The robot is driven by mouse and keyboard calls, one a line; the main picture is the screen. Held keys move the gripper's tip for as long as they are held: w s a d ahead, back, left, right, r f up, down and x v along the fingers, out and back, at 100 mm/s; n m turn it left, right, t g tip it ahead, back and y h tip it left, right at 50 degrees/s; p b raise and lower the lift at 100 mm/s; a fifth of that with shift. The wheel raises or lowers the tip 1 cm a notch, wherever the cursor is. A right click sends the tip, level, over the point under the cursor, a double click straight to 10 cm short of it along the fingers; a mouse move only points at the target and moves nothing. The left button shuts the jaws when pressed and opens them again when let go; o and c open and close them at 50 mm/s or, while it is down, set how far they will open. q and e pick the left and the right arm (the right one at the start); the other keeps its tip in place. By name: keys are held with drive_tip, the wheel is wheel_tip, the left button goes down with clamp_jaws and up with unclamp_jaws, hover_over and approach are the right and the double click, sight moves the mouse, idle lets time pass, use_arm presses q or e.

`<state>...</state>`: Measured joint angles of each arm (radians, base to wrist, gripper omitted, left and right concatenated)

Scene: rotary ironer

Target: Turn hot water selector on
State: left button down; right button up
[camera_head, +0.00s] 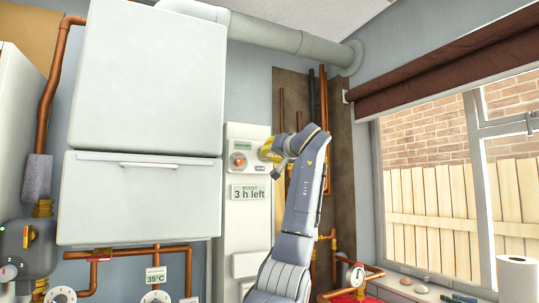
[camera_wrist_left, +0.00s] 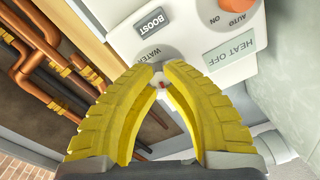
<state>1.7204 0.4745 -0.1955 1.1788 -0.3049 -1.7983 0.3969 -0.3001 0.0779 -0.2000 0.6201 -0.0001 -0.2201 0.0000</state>
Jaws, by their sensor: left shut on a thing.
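The white control panel (camera_head: 246,131) on the back wall carries an orange-red dial (camera_head: 238,160) and a small green label at its upper left. My left gripper (camera_head: 268,151) reaches its right part and hides the hot water selector there. In the left wrist view, the yellow fingers (camera_wrist_left: 160,75) are closed on the hot water selector (camera_wrist_left: 162,87), a small white knob with a red mark. The selector sits in a grey round below the partly covered word WATER. The fingers cover much of it, so its setting cannot be read. My right gripper is not in view.
Copper pipes (camera_wrist_left: 45,70) run on a brown board beside the panel. A big white boiler (camera_head: 140,190) stands left.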

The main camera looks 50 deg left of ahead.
use_arm(q)
drive_tip(key=m, duration=0.5)
drive_tip(key=shift+f+m, duration=0.15)
drive_tip(key=shift+m, duration=2.35)
drive_tip(key=c, duration=1.2)
unclamp_jaws()
drive_tip(key=v, duration=1.2)
drive_tip(key=shift+s+f, duration=0.1)
